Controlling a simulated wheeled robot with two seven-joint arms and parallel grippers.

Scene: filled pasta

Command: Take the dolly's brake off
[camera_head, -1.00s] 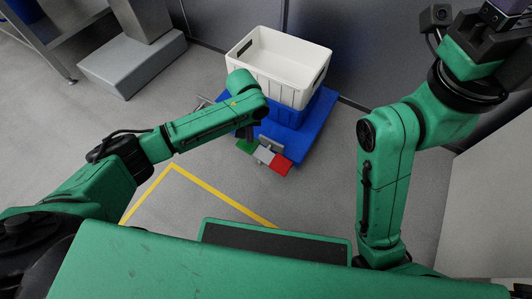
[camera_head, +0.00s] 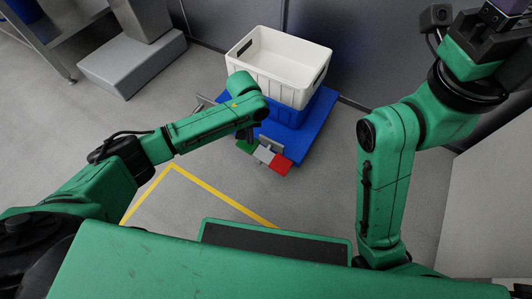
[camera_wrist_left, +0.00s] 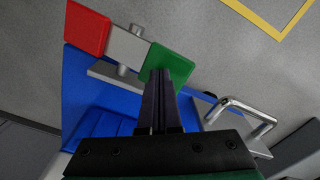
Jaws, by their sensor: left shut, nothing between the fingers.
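The blue dolly (camera_head: 314,132) stands on the floor under the crates. Its brake pedal has a green pad (camera_head: 244,146), a grey middle (camera_head: 265,155) and a red pad (camera_head: 282,164) on the side facing me. The wrist view also shows the green pad (camera_wrist_left: 168,64), the grey middle (camera_wrist_left: 127,46) and the red pad (camera_wrist_left: 87,29). My left gripper (camera_head: 249,136) is shut and empty at the green end. In the wrist view its fingertips (camera_wrist_left: 160,74) overlap the green pad; I cannot tell whether they touch it.
A white crate (camera_head: 270,78) sits on a blue crate (camera_head: 285,112) on the dolly. A metal bar handle (camera_wrist_left: 247,110) is beside the pedal. Yellow floor tape (camera_head: 225,196) marks a corner in front.

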